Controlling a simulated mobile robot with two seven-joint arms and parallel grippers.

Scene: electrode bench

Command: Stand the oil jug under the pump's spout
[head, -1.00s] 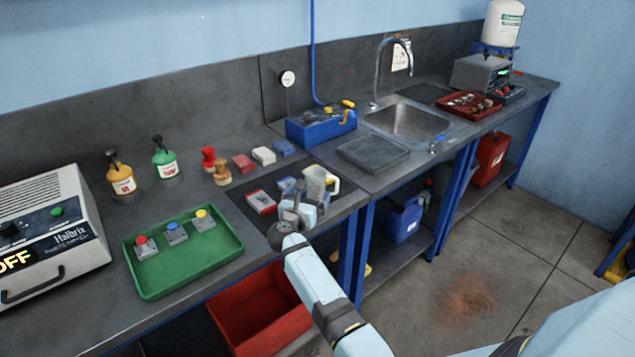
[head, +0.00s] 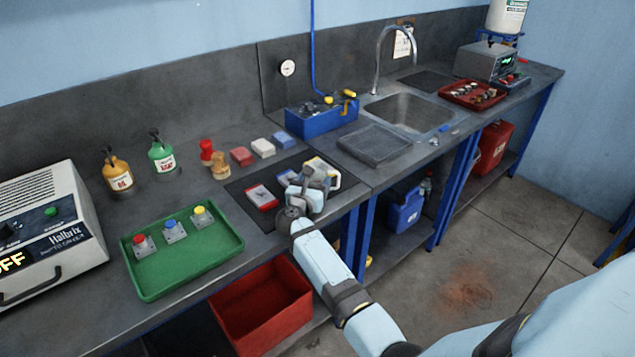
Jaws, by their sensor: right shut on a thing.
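The oil jug, a pale jug with a handle (head: 335,181), is on or just above the dark mat (head: 238,188); which one I cannot tell. My right gripper (head: 309,184) is shut on it from the near side and hides much of its body. A blue box with yellow fittings (head: 318,121), which looks like the pump, stands behind on the bench against the splashback, with a blue pipe rising from it. My left gripper is not in view.
A red-and-white block (head: 262,197) lies left of the gripper. A dark tray (head: 372,146) lies right of the pump, before the sink (head: 410,115). Several coloured blocks and brushes stand behind the mat. A green tray (head: 180,270) with buttons is at left.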

